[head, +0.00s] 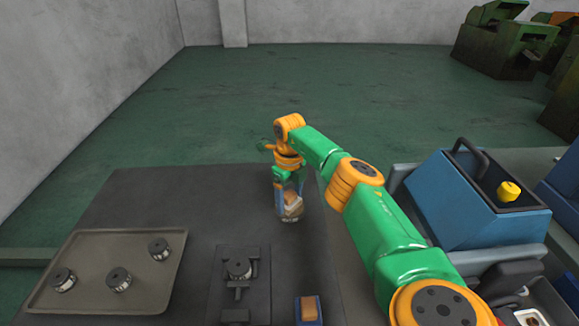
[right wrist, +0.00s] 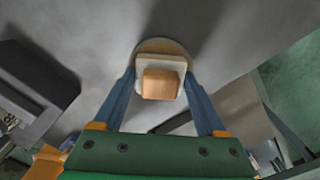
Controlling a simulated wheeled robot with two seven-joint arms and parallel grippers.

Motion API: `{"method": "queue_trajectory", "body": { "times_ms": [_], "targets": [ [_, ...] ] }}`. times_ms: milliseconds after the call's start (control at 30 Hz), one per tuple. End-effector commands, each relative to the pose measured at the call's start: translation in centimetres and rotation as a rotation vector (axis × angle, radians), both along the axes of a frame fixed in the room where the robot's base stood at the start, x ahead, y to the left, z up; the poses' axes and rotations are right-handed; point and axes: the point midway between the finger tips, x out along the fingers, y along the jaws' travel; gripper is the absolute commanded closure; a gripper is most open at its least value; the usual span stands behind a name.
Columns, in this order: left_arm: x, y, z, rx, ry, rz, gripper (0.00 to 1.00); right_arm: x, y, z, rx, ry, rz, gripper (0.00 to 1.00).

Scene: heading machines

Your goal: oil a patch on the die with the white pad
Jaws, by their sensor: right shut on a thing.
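My right gripper (head: 289,192) is shut on the white pad (right wrist: 172,63), which has a tan block as its handle (right wrist: 160,84). In the right wrist view the pad is over a round, tan-rimmed dish (right wrist: 146,46); I cannot tell whether they touch. In the head view the dish (head: 291,217) is mostly hidden by the gripper and block. A round metal die (head: 239,269) sits in a dark fixture (head: 229,292) on the table, left of and nearer than the gripper. My left gripper is not in view.
A tray (head: 95,295) with three round metal pieces lies at the table's left. A blue holder with a brown block (head: 308,308) stands at the front edge. The table's back left (head: 170,195) is clear.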

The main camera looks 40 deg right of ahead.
Motion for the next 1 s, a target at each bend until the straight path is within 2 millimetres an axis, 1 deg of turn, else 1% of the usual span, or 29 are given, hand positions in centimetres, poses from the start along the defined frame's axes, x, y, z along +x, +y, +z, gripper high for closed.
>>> {"method": "queue_trajectory", "body": {
  "times_ms": [433,533,1000],
  "targets": [
    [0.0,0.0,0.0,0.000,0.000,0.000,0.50,-0.1,0.1,-0.1,0.002,0.004,0.000,0.71],
    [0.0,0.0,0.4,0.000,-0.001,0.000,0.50,-0.1,0.1,0.3,0.002,0.004,0.000,0.71],
    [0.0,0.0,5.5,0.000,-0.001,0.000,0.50,0.0,0.0,5.7,0.000,0.002,0.000,0.71]
  ]
}}
